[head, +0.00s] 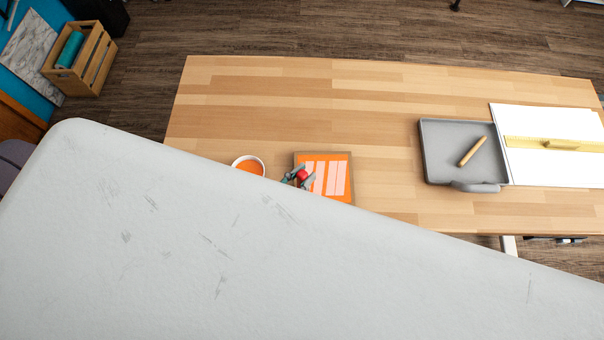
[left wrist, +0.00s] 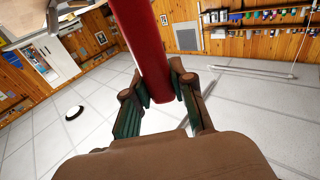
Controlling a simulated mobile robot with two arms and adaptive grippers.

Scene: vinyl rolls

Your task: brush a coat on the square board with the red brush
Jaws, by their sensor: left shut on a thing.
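My left gripper (head: 300,177) is at the board's left edge, shut on the red brush (head: 302,174). In the left wrist view the left gripper (left wrist: 160,95) has its fingers around the thick red handle of the brush (left wrist: 145,45). The brush's bristles are hidden, and I cannot tell whether they touch the board. A white-rimmed round pot of orange paint (head: 248,163) stands left of the board, partly hidden by my arm. My right gripper is not in view.
A grey tray (head: 440,155) holding a wooden stick (head: 472,151) stands on the right of the table (head: 280,95). Beside it is a white sheet (head: 530,118) with a yellow bar (head: 590,146) across it. The table's back and middle are clear. A wooden crate (head: 97,62) stands on the floor.

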